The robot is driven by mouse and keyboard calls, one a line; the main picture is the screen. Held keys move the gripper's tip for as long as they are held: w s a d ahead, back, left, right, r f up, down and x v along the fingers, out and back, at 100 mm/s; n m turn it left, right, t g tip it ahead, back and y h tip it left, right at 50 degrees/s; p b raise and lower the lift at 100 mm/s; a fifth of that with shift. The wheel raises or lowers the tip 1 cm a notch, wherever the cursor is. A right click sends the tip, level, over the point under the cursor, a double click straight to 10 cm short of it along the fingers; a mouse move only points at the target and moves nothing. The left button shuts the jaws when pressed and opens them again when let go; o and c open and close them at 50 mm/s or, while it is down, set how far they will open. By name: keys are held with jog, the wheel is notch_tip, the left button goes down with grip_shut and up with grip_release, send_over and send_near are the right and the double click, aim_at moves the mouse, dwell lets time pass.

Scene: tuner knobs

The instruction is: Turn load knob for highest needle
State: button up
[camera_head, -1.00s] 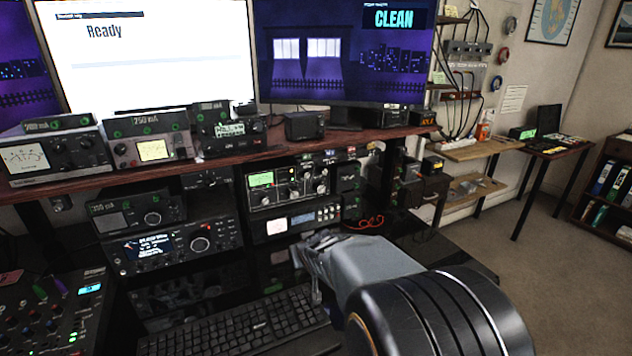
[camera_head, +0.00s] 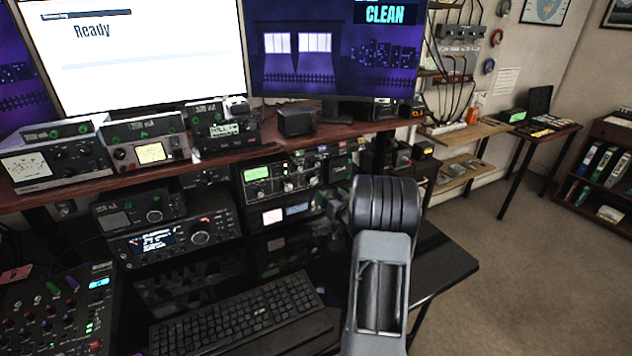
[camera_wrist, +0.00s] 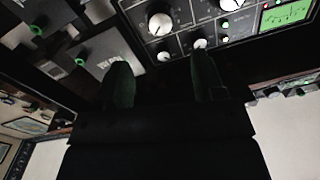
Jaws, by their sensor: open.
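Knob labels are too small to read, so I cannot tell which is load. My gripper (camera_wrist: 162,78) is open, its dark fingers pointing at the panel, with nothing visible between them. One fingertip appears close to a small knob; contact is unclear. No needle reading is legible.
Meter boxes (camera_head: 152,150) stand on the shelf (camera_head: 110,176). A radio (camera_head: 172,240) is left of the unit, and a keyboard (camera_head: 240,315) lies below on the desk. Dark boxes crowd the panel in the wrist view (camera_wrist: 105,50). The floor at right is open.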

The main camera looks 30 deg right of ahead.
aim_at(314, 180)
jog(key=w, duration=0.9)
jog(key=shift+d+p, duration=0.4)
jog(key=c, duration=0.9)
